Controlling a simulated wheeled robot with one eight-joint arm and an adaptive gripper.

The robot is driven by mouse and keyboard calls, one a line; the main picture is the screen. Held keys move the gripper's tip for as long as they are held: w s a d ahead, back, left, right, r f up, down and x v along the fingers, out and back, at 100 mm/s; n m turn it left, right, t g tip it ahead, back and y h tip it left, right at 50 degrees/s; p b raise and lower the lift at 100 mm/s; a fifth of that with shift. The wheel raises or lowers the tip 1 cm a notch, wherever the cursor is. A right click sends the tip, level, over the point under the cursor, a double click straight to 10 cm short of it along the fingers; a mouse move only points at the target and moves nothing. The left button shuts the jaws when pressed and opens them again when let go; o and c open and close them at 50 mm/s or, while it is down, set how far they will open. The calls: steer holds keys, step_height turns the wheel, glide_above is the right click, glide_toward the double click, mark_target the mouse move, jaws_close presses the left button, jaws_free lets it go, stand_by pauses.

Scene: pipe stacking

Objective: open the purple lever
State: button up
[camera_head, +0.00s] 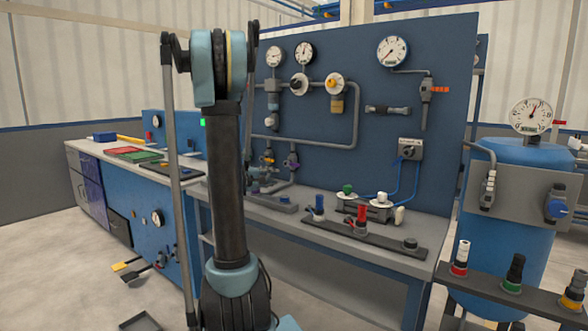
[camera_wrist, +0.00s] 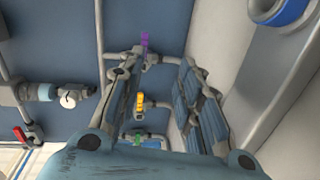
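The purple lever (camera_head: 292,162) is on the grey piping low on the blue panel, just right of my arm in the head view. In the wrist view the purple lever (camera_wrist: 144,41) stands beyond the tip of my left-hand finger. My gripper (camera_wrist: 161,62) is open, with a clear gap between its two fingers and nothing held. The lever lies toward the left side of that gap; whether a finger touches it I cannot tell. In the head view my arm hides part of the piping, and I cannot make out the gripper clearly.
A yellow lever (camera_wrist: 140,101) and a green one (camera_wrist: 138,137) show near the fingers, and a red lever (camera_wrist: 20,134) at left. Grey pipes run along the panel. The bench (camera_head: 390,254) below carries several valves. A blue tank (camera_head: 525,225) stands at right.

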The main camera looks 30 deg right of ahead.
mark_target(294, 165)
steer(key=shift+n+t+h, duration=0.3)
steer(key=shift+n+h, duration=0.3)
steer(key=shift+h, duration=0.1)
steer(key=x, duration=0.7)
steer(key=w+x, duration=0.1)
steer(key=x, duration=0.6)
steer(key=w+x, duration=0.1)
steer(key=x, duration=0.6)
steer(key=shift+a+r, duration=0.15)
steer(key=shift+a, duration=0.25)
jaws_close()
